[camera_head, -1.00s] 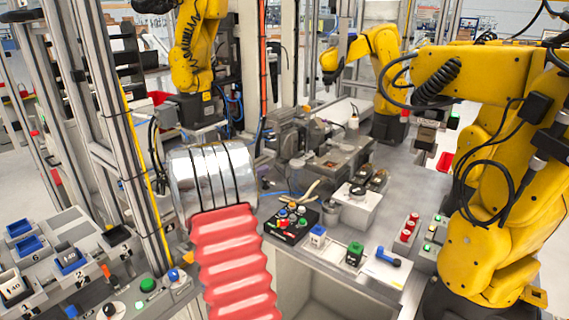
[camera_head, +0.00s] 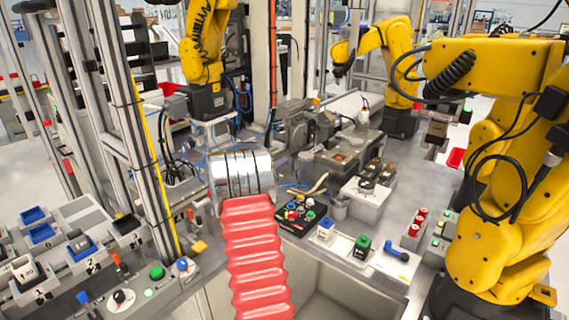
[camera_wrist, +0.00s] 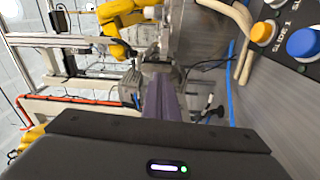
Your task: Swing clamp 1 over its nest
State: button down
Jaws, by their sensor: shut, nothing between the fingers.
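I cannot tell for sure which part is clamp 1. Two dark brown fixtures (camera_head: 375,173) sit on a white block on the bench, right of my arm, too small to read as clamps or nests. My gripper (camera_wrist: 162,88) shows in the wrist view as a narrow dark purple-grey pair of fingers, closed together with nothing between them. It points toward blurred grey machinery on the bench, and I see no contact. In the head view my silver wrist and red sleeve hide the gripper.
A black button box (camera_head: 301,213) stands right of my wrist; its orange and blue buttons (camera_wrist: 303,44) show close at right in the wrist view. Numbered grey trays (camera_head: 62,284) lie at left. A metal post (camera_head: 135,130) rises left of my arm. A large yellow arm (camera_head: 495,190) stands at right.

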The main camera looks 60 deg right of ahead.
aim_at(312, 153)
jog(key=d, duration=0.8)
jog(key=shift+s+d, duration=0.3)
jog(key=shift+d, duration=0.05)
jog(key=shift+a+r, duration=0.1)
jog(key=shift+w+a+t, duration=0.15)
jog(key=shift+t, duration=0.25)
